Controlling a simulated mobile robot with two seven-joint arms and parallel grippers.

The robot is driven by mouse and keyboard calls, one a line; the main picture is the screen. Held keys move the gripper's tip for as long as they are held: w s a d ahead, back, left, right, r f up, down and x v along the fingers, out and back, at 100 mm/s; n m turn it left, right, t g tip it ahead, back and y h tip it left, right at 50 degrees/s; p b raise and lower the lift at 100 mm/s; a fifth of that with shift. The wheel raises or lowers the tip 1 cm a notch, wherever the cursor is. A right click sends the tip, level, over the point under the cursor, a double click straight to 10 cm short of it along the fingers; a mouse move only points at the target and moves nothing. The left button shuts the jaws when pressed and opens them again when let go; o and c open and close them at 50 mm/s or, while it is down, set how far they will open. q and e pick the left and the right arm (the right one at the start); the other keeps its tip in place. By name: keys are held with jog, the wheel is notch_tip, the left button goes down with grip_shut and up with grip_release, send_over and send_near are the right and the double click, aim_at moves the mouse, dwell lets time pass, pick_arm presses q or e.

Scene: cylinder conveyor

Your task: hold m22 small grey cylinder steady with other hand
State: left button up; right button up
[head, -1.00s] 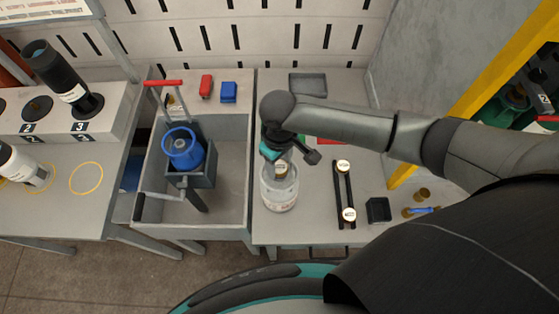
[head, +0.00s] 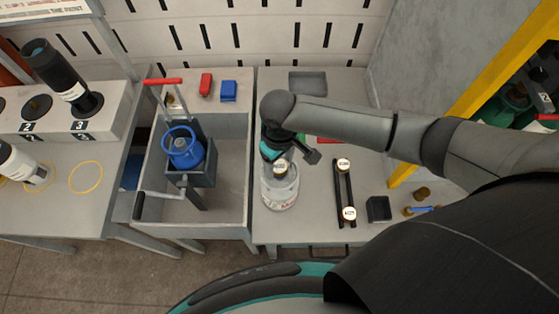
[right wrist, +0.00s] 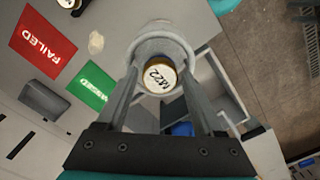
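The m22 small grey cylinder shows its round white-topped end, lettered M22, in the right wrist view (right wrist: 159,77). It also shows in the head view (head: 281,167), at the mouth of a clear glass jar (head: 279,194). In the head view my right gripper (head: 280,157) points down over the jar. The cylinder's lower part is hidden. My left gripper is in no view.
Right of the jar, a black rack (head: 339,193) holds two white-topped cylinders, with a small black box (head: 378,209) beside it. A red FAILED mat (right wrist: 43,42) and a green mat (right wrist: 92,87) lie nearby. Left stands a bin with a blue ringed device (head: 183,157).

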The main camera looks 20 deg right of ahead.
aim_at(280, 167)
jog(key=shift+o, duration=1.2)
notch_tip(280, 167, up, 15)
jog(key=p, duration=0.1)
jog(key=shift+r, duration=0.15)
